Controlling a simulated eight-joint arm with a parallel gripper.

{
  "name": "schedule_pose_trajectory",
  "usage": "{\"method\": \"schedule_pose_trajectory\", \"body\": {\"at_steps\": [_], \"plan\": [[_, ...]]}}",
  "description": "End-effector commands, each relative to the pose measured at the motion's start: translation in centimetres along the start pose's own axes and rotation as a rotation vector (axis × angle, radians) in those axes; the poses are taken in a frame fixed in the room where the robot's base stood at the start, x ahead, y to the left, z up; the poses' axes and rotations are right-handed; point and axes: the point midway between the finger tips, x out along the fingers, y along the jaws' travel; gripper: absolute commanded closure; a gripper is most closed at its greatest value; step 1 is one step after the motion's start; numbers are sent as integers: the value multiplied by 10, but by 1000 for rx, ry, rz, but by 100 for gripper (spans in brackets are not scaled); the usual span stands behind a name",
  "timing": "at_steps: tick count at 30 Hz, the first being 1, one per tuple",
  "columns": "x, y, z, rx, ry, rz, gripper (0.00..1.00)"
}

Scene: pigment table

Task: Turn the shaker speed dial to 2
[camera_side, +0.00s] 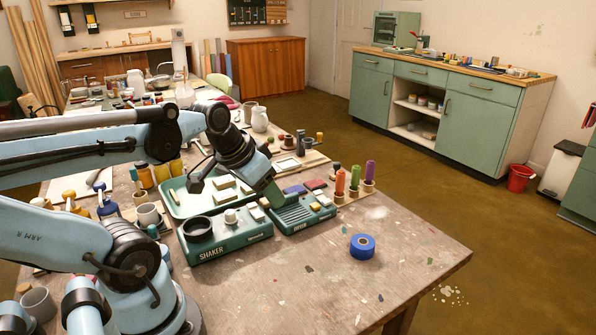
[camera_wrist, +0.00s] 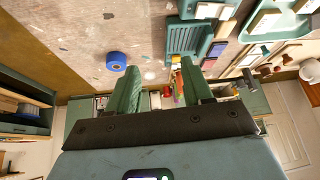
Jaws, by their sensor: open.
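The green shaker (camera_side: 222,243) stands on the table, with its name on the front side. A dark round cup sits on its left part. A pale knob (camera_side: 231,215) stands on its top, to the right of the cup; I take it for the speed dial. Its setting is too small to read. My gripper (camera_side: 273,200) is behind and to the right of the knob, above the green ribbed unit (camera_side: 303,217), apart from the knob. In the wrist view my gripper (camera_wrist: 157,84) has its two green fingers wide apart with nothing held. I cannot make out the dial there.
A blue tape roll (camera_side: 362,246) lies on the bare front part of the table. Orange, green and purple cylinders (camera_side: 355,178) stand in a holder behind the ribbed unit. A green tray (camera_side: 176,205) with pale blocks lies behind the shaker. Jars and cups crowd the left.

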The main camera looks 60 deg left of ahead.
Motion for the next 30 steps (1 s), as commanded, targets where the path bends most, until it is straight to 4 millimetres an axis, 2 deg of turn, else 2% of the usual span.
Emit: {"method": "schedule_pose_trajectory", "body": {"at_steps": [1,6,12,20,30], "plan": [[-4,-18,5,-37,-19,-19,50],[-22,-62,25,-118,-73,-53,50],[-42,-94,48,-188,-110,-68,50],[-50,-104,58,-213,-121,-68,50],[-20,-106,61,-211,-121,-67,50]]}}
